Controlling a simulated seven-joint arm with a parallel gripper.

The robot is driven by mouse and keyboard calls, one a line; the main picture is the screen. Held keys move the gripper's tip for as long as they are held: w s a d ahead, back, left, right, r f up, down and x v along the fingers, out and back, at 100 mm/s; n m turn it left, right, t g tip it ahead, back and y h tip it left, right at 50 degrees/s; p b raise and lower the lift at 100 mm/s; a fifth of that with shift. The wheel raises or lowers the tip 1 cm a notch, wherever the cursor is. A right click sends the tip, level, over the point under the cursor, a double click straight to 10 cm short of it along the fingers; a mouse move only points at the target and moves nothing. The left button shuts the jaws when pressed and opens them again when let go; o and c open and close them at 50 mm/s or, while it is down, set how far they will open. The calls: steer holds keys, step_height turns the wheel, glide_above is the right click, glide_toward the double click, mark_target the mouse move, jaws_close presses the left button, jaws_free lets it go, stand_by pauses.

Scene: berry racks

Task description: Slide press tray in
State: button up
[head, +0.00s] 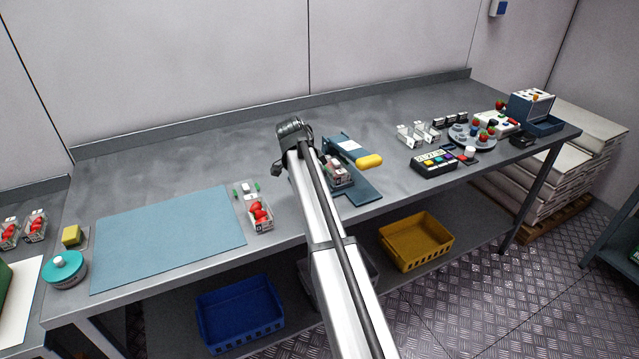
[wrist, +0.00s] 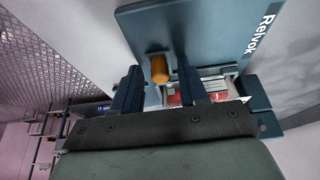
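The blue press (head: 348,147) stands near the table's front edge, just right of my arm in the head view. Its yellow lever grip (head: 369,161) sticks out to the right. A clear punnet with red berries (head: 338,176) sits at the press, partly behind my arm. The press top (wrist: 190,30) fills the upper wrist view. My gripper (wrist: 160,82) is open, its two dark fingers apart, with an orange-yellow knob (wrist: 159,68) showing between and beyond the tips. The punnet (wrist: 210,90) shows behind the right finger. The tray's edges are mostly hidden, and I cannot tell whether a finger touches it.
A blue mat (head: 170,238) and another berry punnet (head: 259,216) lie to the left. A button panel (head: 434,161), empty punnets (head: 410,136) and a round berry holder (head: 471,140) are to the right. A yellow crate (head: 416,242) and a blue crate (head: 240,316) sit below.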

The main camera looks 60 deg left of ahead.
mark_target(334, 179)
jaws_close()
stand_by(0.3)
steer(key=shift+w, duration=2.35)
steer(key=shift+c, duration=1.3)
jaws_free()
steer(key=shift+w, duration=0.1)
steer(key=o, duration=0.3)
steer(key=shift+o, duration=0.2)
steer(key=shift+s+r, duration=0.15)
steer(key=shift+s, duration=0.05)
steer(key=v, duration=1.3)
steer(key=shift+r, duration=0.2)
